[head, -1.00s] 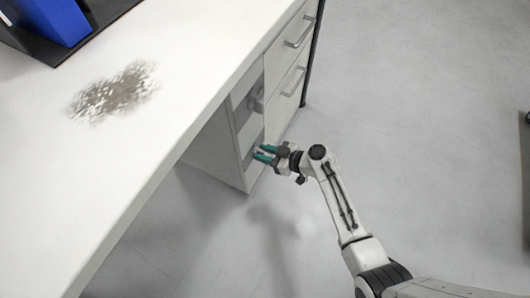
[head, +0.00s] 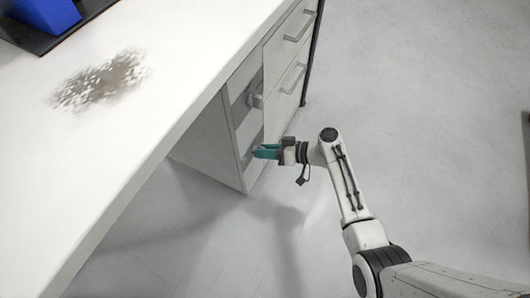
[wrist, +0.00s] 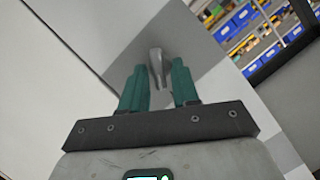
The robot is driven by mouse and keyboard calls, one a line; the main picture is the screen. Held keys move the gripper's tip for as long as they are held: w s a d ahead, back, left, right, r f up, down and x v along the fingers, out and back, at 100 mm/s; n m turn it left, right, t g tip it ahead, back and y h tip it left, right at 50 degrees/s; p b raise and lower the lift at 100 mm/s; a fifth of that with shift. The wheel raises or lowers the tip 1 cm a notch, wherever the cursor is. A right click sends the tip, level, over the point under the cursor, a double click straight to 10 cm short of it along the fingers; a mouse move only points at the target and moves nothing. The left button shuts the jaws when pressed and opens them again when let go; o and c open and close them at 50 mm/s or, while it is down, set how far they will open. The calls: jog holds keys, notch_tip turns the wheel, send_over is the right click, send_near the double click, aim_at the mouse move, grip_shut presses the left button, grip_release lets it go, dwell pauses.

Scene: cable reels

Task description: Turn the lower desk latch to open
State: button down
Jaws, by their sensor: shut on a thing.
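The lower desk latch (wrist: 156,58) is a grey metal handle on the desk's side cabinet. In the wrist view it sits between the teal fingers of my gripper (wrist: 159,76), which is shut on it. The latch's upper end shows past the fingertips. In the head view my gripper (head: 258,151) reaches left to the lower part of the cabinet front, and its fingers hide the lower latch. A similar upper latch (head: 256,99) shows above it on the same cabinet front. I cannot tell exactly how far the lower latch is turned.
The white desk top (head: 130,140) overhangs at the left. Two drawers with bar handles (head: 293,78) are to the right of the latches. A blue binder (head: 45,12) stands on the desk. The grey floor (head: 420,110) to the right is clear.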

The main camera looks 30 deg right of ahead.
jog(key=m+y+b, duration=0.1)
jog(key=m, duration=0.2)
jog(key=m+y+b, duration=0.2)
jog(key=m, duration=0.1)
jog(key=f+m+y+b, duration=0.1)
jog(key=m, duration=0.1)
jog(key=shift+w+d+f+m, duration=0.15)
jog(key=shift+d+m, duration=0.1)
jog(key=shift+m, duration=0.15)
dwell(0.4)
jog(key=c, duration=1.2)
grip_release()
jog(key=shift+o, duration=0.2)
jog(key=v, duration=1.1)
jog(key=shift+f+p, duration=0.15)
jog(key=shift+p, duration=0.3)
jog(key=shift+y, duration=0.3)
